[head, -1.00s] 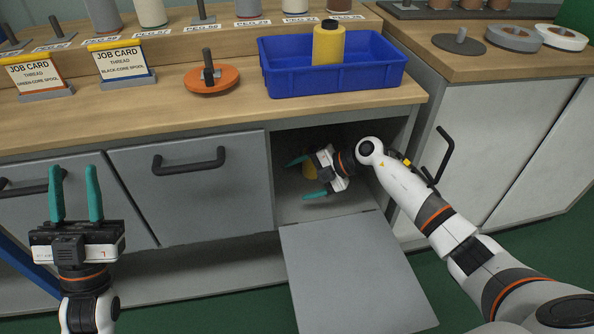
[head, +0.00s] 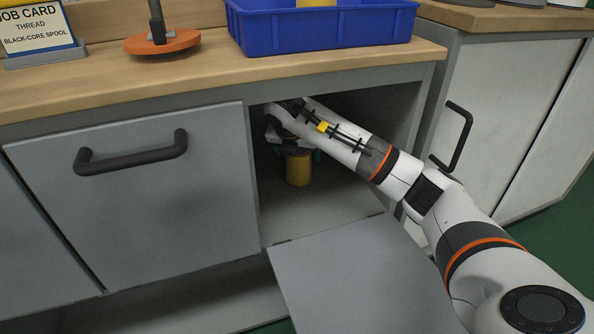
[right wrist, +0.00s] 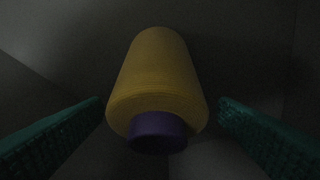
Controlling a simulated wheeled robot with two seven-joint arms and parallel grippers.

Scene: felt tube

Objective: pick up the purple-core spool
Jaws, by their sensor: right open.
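The purple-core spool (right wrist: 157,80) is a yellow cone of thread with a purple core end, seen in the right wrist view. In the head view the yellow spool (head: 298,168) stands on the floor of the open cabinet compartment, its top hidden by my right arm. My right gripper (right wrist: 160,115) is open, with one teal finger on each side of the spool and a gap to both. In the head view the right gripper (head: 290,150) is mostly hidden behind its own wrist inside the compartment. My left gripper is out of the head view.
The cabinet's flap door (head: 360,275) hangs open below the compartment. A blue bin (head: 320,32) holding another yellow spool stands on the bench above. A closed drawer (head: 140,200) is to the left, and a closed cabinet (head: 510,110) to the right. The compartment is dark.

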